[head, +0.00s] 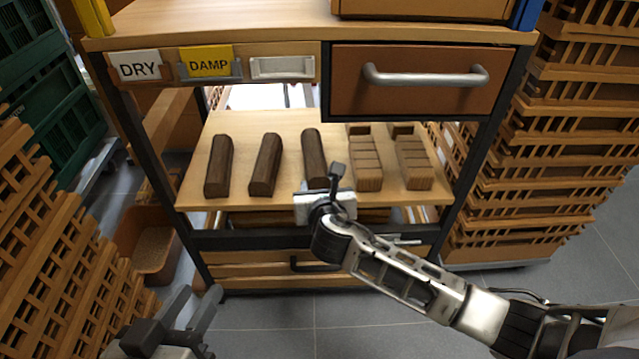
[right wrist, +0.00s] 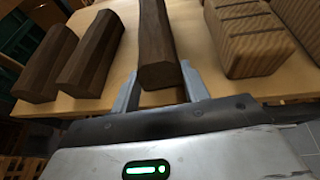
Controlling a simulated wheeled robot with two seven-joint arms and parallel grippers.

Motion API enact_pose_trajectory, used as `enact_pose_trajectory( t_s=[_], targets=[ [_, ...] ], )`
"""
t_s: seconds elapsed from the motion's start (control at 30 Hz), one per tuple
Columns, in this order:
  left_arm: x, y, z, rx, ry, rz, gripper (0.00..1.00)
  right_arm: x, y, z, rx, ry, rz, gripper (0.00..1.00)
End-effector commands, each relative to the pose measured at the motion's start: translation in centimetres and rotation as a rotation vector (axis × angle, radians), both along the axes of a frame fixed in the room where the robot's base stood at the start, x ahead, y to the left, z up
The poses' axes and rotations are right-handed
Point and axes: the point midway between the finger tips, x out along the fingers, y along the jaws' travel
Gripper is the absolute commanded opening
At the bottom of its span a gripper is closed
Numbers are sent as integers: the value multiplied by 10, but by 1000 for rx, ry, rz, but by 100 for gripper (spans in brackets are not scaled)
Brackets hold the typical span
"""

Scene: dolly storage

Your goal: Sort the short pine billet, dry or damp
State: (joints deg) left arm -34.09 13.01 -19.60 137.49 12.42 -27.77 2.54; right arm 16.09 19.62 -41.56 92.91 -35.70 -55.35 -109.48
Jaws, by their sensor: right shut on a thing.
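Three dark brown billets lie side by side on the shelf: a left one (head: 218,166), a middle one (head: 266,165) and a right one (head: 314,152). Paler ridged wooden blocks (head: 366,163) lie to their right; I cannot tell which piece is the short pine billet. My right gripper (head: 322,194) is shut on the near end of the right dark billet, its fingers at both sides in the right wrist view (right wrist: 160,84). My left gripper (head: 190,308) is low at the front left, open and empty. A white DRY card (head: 139,67) and a yellow DAMP card (head: 208,62) hang on the upper edge.
A closed brown drawer (head: 415,95) sits above the shelf (head: 233,127) at right. Slatted crates stack on the right (head: 560,130) and left (head: 60,240). A brown bin (head: 150,245) stands on the floor at left. Grey floor lies open in front.

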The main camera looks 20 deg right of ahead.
Motion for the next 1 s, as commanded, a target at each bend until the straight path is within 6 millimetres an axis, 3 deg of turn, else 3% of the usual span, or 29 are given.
enact_pose_trajectory(
  t_s=[0.93, 0.97, 1.0],
  targets=[
    [0, 0, -2, -2, -3, 0, 36, 0, 0, -9, 0, -1, 0, 18],
    [0, 0, -1, -2, -3, 0, 36, 0, 0, -9, 0, -1, 0, 48],
    [0, 0, -1, -2, -3, 0, 36, 0, 0, -9, 0, -1, 1, 59]
  ],
)
